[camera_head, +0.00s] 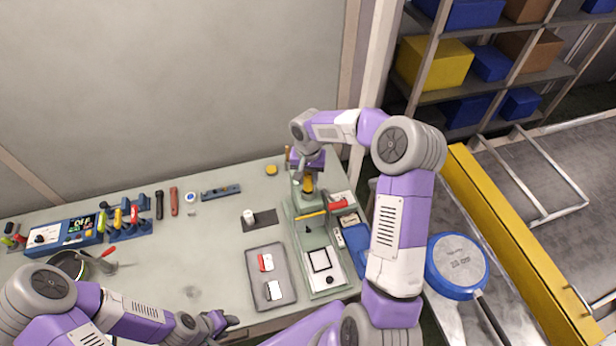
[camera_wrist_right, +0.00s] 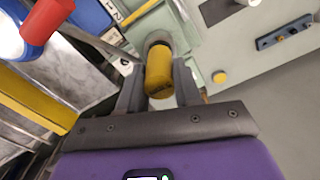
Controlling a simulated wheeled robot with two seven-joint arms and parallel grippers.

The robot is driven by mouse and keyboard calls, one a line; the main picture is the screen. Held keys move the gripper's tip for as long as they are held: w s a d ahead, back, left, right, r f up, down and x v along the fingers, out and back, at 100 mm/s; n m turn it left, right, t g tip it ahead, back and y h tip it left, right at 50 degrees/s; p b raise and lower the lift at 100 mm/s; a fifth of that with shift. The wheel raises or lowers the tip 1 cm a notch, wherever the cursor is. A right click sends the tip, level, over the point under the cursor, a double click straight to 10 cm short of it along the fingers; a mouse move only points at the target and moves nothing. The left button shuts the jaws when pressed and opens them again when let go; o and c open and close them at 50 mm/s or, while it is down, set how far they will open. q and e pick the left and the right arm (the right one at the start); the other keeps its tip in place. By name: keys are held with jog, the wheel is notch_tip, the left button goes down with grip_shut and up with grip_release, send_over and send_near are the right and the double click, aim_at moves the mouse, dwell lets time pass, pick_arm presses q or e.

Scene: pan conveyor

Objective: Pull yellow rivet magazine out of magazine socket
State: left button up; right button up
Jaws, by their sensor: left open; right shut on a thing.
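The yellow rivet magazine (camera_head: 308,184) is at the back of the green fixture, just below my right gripper (camera_head: 306,170). In the right wrist view the yellow magazine (camera_wrist_right: 159,72) is a short yellow cylinder between the two fingers of my right gripper (camera_wrist_right: 158,80), which is shut on it. Its far end meets the grey round magazine socket (camera_wrist_right: 158,38); how deep it sits in there is hidden. My left gripper (camera_head: 226,321) is open and empty over the front edge of the table, well away from the fixture.
The green fixture (camera_head: 291,217) carries a yellow bar and red-handled tool. A grey tray (camera_head: 254,285) with small parts lies left of it. A yellow button (camera_head: 271,170) sits nearby. A blue pan (camera_head: 457,265) is at right. The table's middle left is mostly clear.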

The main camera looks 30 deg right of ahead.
jog(key=shift+r, duration=0.3)
jog(key=shift+r+p, duration=0.95)
jog(key=shift+r, duration=2.75)
jog(key=shift+f, duration=0.1)
